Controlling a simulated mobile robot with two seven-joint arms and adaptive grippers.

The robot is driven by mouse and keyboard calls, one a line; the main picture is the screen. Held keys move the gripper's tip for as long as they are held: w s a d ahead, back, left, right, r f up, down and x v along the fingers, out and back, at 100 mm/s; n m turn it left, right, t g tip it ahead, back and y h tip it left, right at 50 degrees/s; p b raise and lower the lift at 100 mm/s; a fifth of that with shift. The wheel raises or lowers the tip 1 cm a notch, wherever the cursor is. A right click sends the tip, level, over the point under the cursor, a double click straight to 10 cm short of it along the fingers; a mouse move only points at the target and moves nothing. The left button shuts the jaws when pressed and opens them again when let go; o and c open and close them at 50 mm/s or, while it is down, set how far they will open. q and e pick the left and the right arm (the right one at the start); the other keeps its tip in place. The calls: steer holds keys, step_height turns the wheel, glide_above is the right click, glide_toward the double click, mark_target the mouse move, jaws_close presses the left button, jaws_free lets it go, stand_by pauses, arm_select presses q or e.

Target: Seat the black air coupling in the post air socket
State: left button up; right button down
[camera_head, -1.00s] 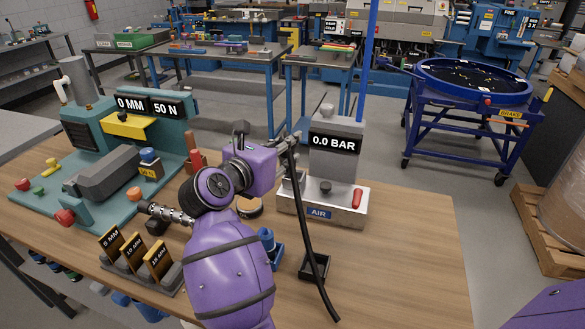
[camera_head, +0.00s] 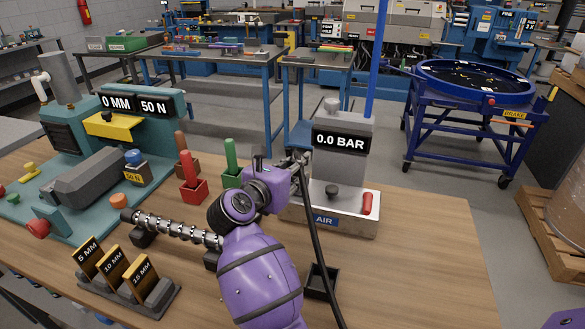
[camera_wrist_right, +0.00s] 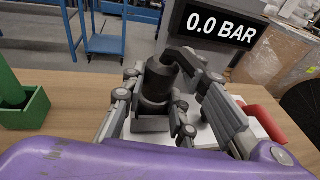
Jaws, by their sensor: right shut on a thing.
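The grey air post (camera_head: 352,170) shows 0.0 BAR and stands on a pale base with an AIR label (camera_head: 325,221). My right gripper (camera_head: 296,160) is at the post's left side. In the right wrist view its fingers are shut on the black air coupling (camera_wrist_right: 156,84), which looks roughly upright. A black hose (camera_head: 316,230) hangs from the coupling toward the table's front. A dark grey block (camera_wrist_right: 150,124) shows just below the coupling; I cannot tell whether they touch. The post air socket is not clearly visible behind my gripper. My left gripper is not in view.
A red lever (camera_head: 367,203) and a dark knob (camera_head: 331,191) sit on the post base. An empty black holder (camera_head: 320,281) stands in front. Red (camera_head: 194,190) and green (camera_head: 231,176) holders and gauge blocks (camera_head: 128,272) are left. The table's right is clear.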

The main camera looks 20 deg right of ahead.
steer(key=shift+r, duration=0.2)
steer(key=shift+f, duration=0.25)
steer(key=c, duration=1.4)
jaws_free()
steer(key=shift+r, duration=0.1)
